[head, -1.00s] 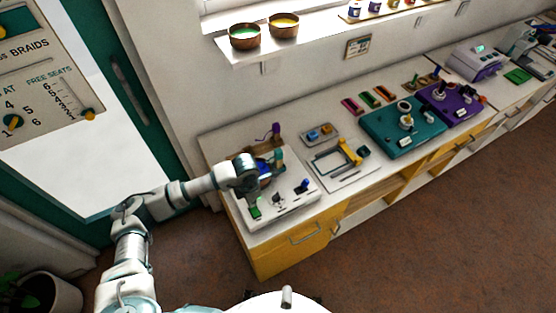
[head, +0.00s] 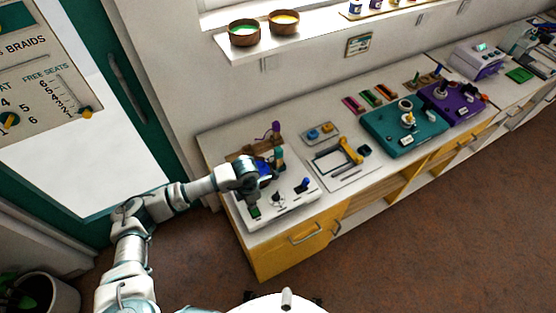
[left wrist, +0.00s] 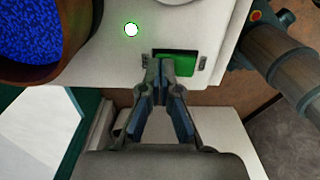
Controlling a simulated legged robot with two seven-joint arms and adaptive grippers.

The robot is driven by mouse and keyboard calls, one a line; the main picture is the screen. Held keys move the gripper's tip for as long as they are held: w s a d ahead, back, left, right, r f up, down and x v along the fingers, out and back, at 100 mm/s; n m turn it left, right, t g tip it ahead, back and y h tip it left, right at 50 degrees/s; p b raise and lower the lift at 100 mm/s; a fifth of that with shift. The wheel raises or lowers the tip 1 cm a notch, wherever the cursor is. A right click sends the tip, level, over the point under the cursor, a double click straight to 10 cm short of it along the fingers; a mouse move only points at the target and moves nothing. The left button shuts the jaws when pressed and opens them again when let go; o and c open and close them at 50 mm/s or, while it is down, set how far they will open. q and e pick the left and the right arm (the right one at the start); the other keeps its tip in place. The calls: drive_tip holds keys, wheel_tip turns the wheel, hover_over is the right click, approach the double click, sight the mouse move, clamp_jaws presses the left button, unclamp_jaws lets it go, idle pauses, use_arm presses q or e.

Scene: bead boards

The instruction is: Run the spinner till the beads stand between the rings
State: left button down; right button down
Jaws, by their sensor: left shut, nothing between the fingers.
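The white spinner (head: 285,211) stands at the left end of the counter, with a green switch (head: 255,212) at its front left corner. In the left wrist view the green switch (left wrist: 184,65) sits in a dark recess. A bowl of blue beads (left wrist: 30,35) is at the upper left of that view, and a small lamp (left wrist: 131,29) glows white-green beside it. My left gripper (left wrist: 164,62) is shut and empty, its tips over the switch's left part; I cannot tell whether they touch. Rings on the bowl cannot be made out. My right gripper is out of view.
A white board with a yellow arm (head: 350,150), a teal board (head: 393,140) and a purple board (head: 447,110) stand further right on the counter. The floor in front is clear.

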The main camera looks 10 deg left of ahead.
use_arm(q)
drive_tip(key=shift+r+p, duration=1.55)
drive_tip(key=shift+r, duration=0.95)
